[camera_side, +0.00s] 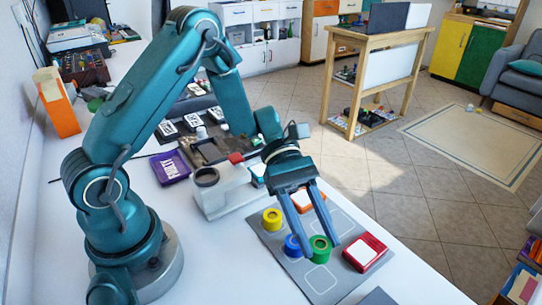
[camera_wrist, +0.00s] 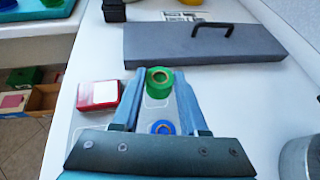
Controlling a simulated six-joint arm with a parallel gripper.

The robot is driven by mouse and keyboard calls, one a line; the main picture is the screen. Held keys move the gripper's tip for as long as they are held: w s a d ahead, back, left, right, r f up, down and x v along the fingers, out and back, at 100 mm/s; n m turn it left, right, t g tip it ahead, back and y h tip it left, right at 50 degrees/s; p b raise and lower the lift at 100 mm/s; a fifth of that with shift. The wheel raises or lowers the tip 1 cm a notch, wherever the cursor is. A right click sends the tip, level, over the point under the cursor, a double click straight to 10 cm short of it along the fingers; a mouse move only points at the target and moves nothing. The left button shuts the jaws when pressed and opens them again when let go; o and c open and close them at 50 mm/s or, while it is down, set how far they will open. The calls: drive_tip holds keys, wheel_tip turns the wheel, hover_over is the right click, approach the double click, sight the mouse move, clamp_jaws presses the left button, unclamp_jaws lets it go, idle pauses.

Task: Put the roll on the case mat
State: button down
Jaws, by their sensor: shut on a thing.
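My gripper (camera_side: 321,247) is over the grey mat (camera_side: 318,282), its fingers pointing down and shut around a green roll (camera_side: 319,242). The green roll also shows between the fingertips in the wrist view (camera_wrist: 159,82). A blue roll (camera_side: 292,246) stands just left of the green one, and in the wrist view it is nearer the palm (camera_wrist: 163,127). A yellow roll (camera_side: 271,220) stands farther back on the mat. I cannot tell whether the green roll touches the mat. Outlined squares mark the mat.
A red case (camera_side: 364,253) lies at the mat's right edge; an orange case (camera_side: 308,200) is partly hidden behind my gripper. A grey-white device (camera_side: 222,192) stands left of the mat. A purple case (camera_side: 170,168) lies farther left. A flat grey box with a handle (camera_wrist: 200,44) lies beyond.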

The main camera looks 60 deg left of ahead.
sight(316, 272)
drive_tip(key=shift+x, duration=1)
drive_tip(key=shift+w+f, duration=0.1)
drive_tip(key=shift+f, duration=2)
drive_tip(key=shift+c, duration=2.2)
unclamp_jaws()
drive_tip(key=shift+f, duration=0.1)
